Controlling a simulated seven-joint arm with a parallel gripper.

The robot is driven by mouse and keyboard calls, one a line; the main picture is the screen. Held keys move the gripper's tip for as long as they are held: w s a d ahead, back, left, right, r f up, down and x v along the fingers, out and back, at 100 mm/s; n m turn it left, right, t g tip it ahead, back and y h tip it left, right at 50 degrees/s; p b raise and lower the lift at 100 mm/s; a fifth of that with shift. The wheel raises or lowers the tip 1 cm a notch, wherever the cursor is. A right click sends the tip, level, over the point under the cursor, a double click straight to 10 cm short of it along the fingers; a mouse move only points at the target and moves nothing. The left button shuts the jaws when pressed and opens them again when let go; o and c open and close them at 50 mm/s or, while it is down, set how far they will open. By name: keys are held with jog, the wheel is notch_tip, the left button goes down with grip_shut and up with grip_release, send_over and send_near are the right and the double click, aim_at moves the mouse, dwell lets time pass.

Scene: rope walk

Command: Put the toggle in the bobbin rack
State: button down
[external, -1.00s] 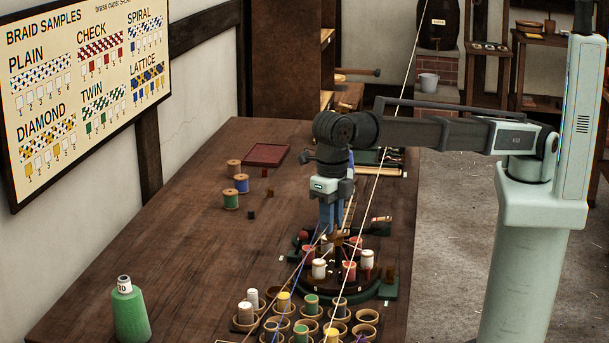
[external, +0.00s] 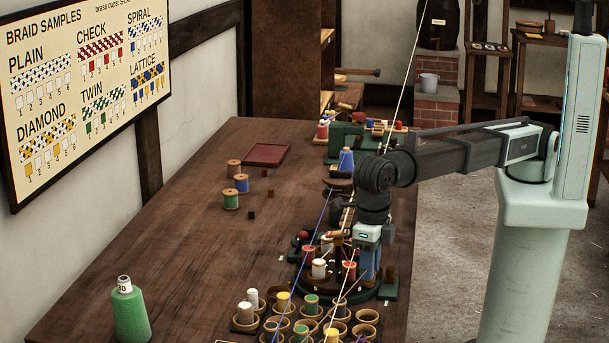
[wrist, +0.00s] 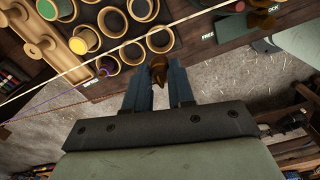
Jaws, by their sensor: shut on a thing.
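My gripper (external: 369,278) is low over the right edge of the table, beside the dark round braiding stand (external: 318,286). In the wrist view my gripper (wrist: 159,80) is shut on a small brown wooden piece, which looks like the toggle (wrist: 159,67); it shows between the two blue-grey fingers. In the external view the toggle cannot be made out. Rows of round wooden cups (external: 366,316), several with bobbins in them, stand at the front of the table; they look like the bobbin rack. The cups (wrist: 161,40) lie just beyond my fingertips in the wrist view.
A light thread (wrist: 100,60) crosses above the cups. A green spool cone (external: 130,312) is front left. Loose bobbins (external: 231,199) and a red tray (external: 266,154) lie farther back. The table's left middle is clear.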

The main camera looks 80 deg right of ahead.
notch_tip(320, 180, down, 9)
dwell(0.5)
jog(key=shift+f, duration=0.15)
jog(key=c, duration=1)
grip_release()
jog(key=shift+o, duration=0.2)
notch_tip(320, 180, up, 12)
jog(key=shift+r, duration=0.2)
